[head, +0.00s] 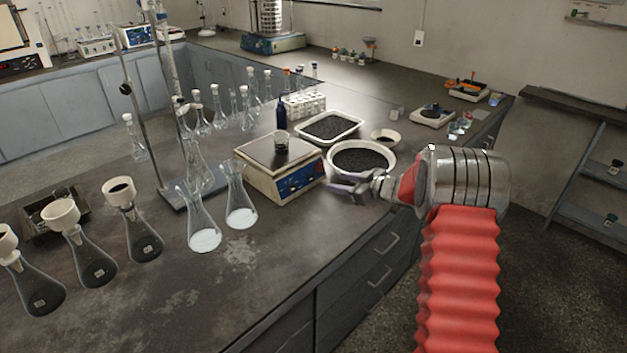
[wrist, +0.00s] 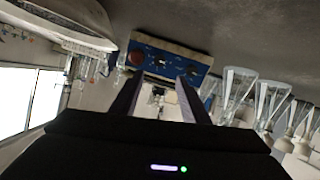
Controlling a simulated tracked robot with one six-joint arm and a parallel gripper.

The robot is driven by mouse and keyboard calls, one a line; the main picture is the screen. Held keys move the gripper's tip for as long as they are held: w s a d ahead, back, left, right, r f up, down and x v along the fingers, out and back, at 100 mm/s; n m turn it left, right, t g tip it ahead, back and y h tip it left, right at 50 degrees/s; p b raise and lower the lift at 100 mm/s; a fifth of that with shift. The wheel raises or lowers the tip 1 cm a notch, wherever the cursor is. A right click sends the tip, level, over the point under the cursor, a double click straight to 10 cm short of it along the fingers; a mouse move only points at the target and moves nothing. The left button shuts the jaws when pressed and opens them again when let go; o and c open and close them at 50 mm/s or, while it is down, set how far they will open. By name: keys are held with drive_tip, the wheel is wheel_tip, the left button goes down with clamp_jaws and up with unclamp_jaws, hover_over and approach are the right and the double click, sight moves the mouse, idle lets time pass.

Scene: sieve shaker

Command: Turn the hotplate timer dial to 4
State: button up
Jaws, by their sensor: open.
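The hotplate (head: 256,178) is a beige box with a dark flat top and a blue control panel (head: 299,178) facing my gripper. In the wrist view the blue panel (wrist: 172,61) appears upside down, with a reddish round knob (wrist: 137,57) and small dark controls. I cannot read the dial markings or tell which control is the timer dial. My gripper (head: 338,187) is just right of the panel in the head view. In the wrist view its two dark fingers (wrist: 157,92) are apart, with nothing between them, and the panel lies beyond their tips.
A white bowl of dark grains (head: 335,152) sits close behind my gripper, with a tray of dark grains (head: 315,136) beyond. Flasks (head: 238,212) stand left of the hotplate. The bench front near the drawers is clear.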

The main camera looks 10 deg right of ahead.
sight(312, 178)
drive_tip(key=x, duration=1.3)
drive_tip(key=shift+w+f, duration=0.1)
drive_tip(key=shift+c, duration=0.2)
